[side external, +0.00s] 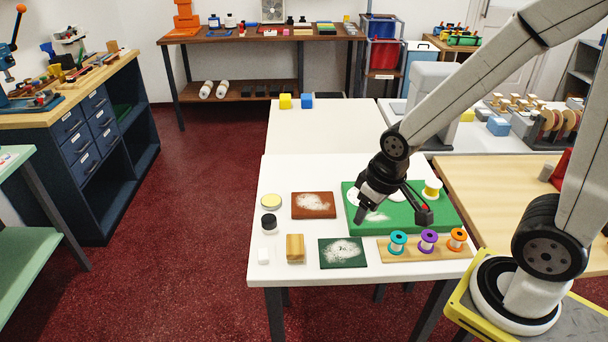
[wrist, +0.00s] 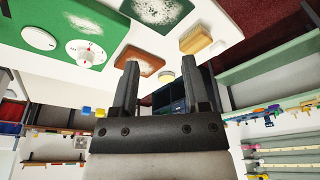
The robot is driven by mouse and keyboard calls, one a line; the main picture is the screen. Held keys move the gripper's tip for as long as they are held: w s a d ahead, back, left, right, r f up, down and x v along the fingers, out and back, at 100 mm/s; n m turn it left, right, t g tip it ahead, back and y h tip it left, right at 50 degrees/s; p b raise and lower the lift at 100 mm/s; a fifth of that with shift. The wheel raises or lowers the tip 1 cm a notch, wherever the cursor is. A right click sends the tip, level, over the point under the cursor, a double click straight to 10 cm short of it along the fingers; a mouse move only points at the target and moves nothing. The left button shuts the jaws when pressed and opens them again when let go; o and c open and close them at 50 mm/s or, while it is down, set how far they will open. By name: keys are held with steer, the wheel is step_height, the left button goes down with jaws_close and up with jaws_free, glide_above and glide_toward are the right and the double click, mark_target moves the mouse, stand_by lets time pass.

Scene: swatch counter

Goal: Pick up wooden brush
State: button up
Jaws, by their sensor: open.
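The wooden brush (side external: 295,248) is a small tan wooden block on the front left part of the white table, between a white cube and a dark green swatch. A tan block that looks like the brush (wrist: 196,40) also shows in the wrist view, right of the upper middle. My gripper (side external: 392,214) is open and empty above the green board, to the right of the brush and well apart from it. In the wrist view both fingers of my gripper (wrist: 160,66) are spread with nothing between them.
A rust-brown swatch (side external: 313,205) and a dark green swatch (side external: 342,253), both with white powder, lie near the brush. A white cube (side external: 264,255), a dark-lidded jar (side external: 269,224) and a yellow-topped tin (side external: 271,201) line the left edge. A spool rack (side external: 412,255) stands front right.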

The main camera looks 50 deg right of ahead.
steer(key=o, duration=0.6)
steer(key=shift+c, duration=0.2)
steer(key=m+g, duration=0.3)
steer(key=m, duration=0.6)
glide_above(295, 245)
step_height(295, 245, down, 7)
steer(key=shift+f, duration=0.1)
steer(key=shift+f, duration=1.3)
